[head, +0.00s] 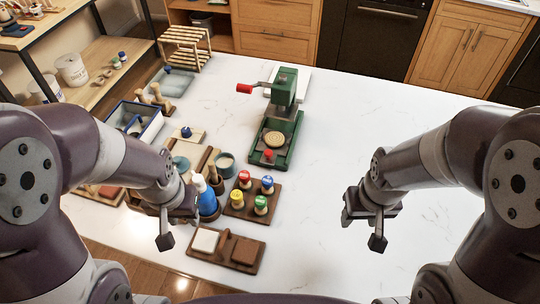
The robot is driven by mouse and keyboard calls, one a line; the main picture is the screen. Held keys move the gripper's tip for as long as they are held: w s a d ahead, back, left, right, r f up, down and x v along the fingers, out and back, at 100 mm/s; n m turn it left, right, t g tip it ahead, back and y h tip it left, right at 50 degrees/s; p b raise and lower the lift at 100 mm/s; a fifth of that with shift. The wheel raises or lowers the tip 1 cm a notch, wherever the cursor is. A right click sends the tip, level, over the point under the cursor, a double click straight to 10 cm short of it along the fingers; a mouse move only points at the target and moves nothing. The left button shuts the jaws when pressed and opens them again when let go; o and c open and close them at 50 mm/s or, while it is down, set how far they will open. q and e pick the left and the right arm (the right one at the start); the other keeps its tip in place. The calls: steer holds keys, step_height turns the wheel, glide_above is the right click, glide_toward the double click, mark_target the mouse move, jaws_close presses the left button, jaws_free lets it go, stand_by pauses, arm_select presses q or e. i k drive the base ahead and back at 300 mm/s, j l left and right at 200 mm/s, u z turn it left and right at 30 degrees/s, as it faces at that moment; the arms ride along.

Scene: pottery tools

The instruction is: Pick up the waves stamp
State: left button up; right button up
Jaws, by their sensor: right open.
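Several small stamps stand on a brown wooden tray (277,191) at the middle of the table: a red-topped stamp (244,179), a blue-topped stamp (267,185), a yellow-topped stamp (237,198) and a green-topped stamp (261,204). The marks on their tops are too small to tell which one bears waves. My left gripper (179,229) is open and empty, left of the stamp tray and above the table's front left part. My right gripper (362,230) is open and empty, well to the right of the tray, over bare table.
A blue bottle (207,203) stands beside my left gripper. A board with white and brown pads (225,248) lies in front of the stamps. A green press (282,120) with a red-handled lever stands behind. A blue-rimmed tray (152,127) is at left. The table's right side is clear.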

mark_target(260, 201)
steer(key=j+z, duration=0.1)
steer(key=z, duration=0.35)
steer(key=j+z, duration=0.15)
steer(key=z, duration=0.3)
steer(key=j+z, duration=0.15)
steer(key=z, duration=0.3)
steer(key=j+z, duration=0.1)
steer(key=z, duration=0.35)
steer(key=k+j+z, duration=0.1)
steer(key=z, duration=0.35)
steer(key=j+z, duration=0.1)
steer(key=z, duration=0.35)
steer(key=k+j, duration=0.25)
steer(key=k, duration=0.15)
steer(key=k+j, duration=0.25)
steer(key=k, duration=0.15)
steer(key=z, duration=0.05)
